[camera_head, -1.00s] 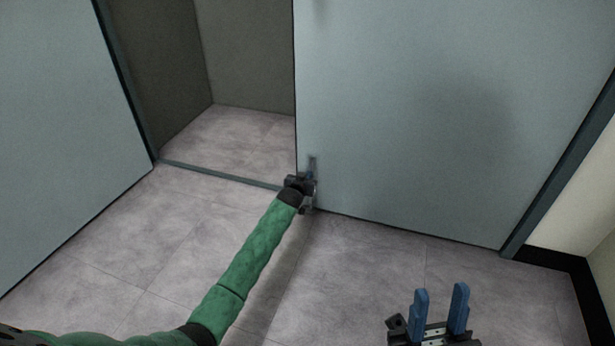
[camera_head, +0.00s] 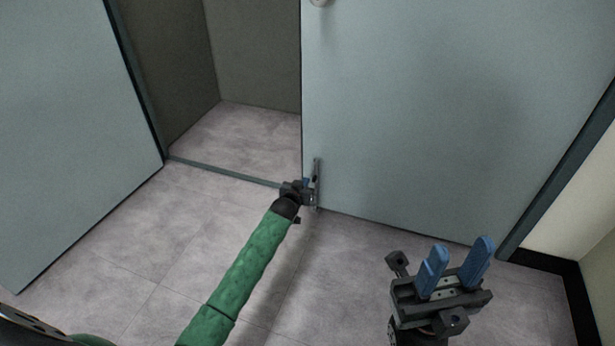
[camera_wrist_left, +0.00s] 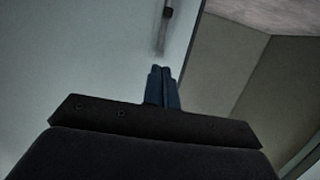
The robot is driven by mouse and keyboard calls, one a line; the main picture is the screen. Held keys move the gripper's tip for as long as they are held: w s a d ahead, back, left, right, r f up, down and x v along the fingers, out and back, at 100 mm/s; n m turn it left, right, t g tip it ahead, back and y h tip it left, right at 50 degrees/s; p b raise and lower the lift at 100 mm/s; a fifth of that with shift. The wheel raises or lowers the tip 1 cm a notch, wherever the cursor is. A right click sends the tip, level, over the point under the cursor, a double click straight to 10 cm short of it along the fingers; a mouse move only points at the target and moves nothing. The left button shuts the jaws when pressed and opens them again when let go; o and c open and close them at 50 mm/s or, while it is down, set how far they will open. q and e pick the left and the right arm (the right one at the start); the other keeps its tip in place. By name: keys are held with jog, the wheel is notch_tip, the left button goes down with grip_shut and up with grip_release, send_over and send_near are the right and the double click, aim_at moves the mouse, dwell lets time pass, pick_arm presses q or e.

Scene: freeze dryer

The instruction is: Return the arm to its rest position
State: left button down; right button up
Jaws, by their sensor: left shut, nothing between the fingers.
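My left arm, in a green sleeve, reaches from the bottom left of the head view to my left gripper (camera_head: 304,186). That gripper is beside the lower edge of the right door panel, close to a metal bar on it; I cannot tell whether they touch. In the left wrist view its blue fingers (camera_wrist_left: 161,88) are together with nothing between them. My right gripper (camera_head: 455,268) is at the lower right of the head view, with its two blue fingers apart and nothing between them.
The right door panel (camera_head: 450,110) carries the metal bar (camera_head: 317,182) and a round knob (camera_head: 320,2). A left panel (camera_head: 70,130) stands at the left, with an open doorway (camera_head: 255,135) between them. The tiled floor (camera_head: 150,235) is clear.

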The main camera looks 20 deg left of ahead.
pick_arm(q)
jog(key=shift+s, duration=0.35)
dwell(0.3)
